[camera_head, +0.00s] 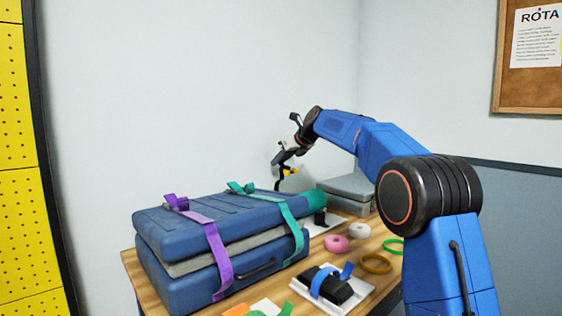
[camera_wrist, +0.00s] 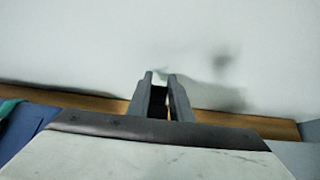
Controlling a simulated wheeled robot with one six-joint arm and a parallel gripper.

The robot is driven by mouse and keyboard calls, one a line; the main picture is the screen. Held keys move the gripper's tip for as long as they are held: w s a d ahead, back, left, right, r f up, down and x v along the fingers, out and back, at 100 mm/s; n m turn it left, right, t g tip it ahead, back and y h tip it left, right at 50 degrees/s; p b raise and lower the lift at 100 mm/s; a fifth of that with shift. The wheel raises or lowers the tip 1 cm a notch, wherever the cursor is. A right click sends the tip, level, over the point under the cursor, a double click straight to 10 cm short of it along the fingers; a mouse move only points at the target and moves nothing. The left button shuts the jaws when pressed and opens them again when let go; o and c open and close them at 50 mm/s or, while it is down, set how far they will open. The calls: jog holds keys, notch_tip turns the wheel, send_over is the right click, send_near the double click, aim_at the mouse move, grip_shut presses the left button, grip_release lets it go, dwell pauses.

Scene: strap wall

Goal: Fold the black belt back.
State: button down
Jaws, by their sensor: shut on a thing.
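My gripper (camera_head: 278,158) is above the table behind the blue case, pointing down and to the left in the head view. It is shut on a black belt (camera_head: 278,180), of which a short dark length hangs below the fingers. In the wrist view the two grey fingers (camera_wrist: 160,82) are close together with a dark strip (camera_wrist: 157,103) between them, probably the belt. The lower end of the belt and what it is fixed to are hidden behind the blue case (camera_head: 165,270).
The blue case carries a purple strap (camera_head: 215,248) and a teal strap (camera_head: 291,222). A grey case (camera_head: 352,186) stands behind. On the wooden table lie a pink ring (camera_head: 335,243), a white ring (camera_head: 359,230), a brown ring (camera_head: 376,263) and a white tray (camera_head: 303,287) with a blue-strapped black block (camera_head: 338,291).

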jog(key=shift+f, duration=0.2)
jog(key=c, duration=1.6)
grip_release()
jog(key=shift+r, duration=0.1)
jog(key=v, duration=1.7)
jog(key=shift+s+d+r, duration=0.1)
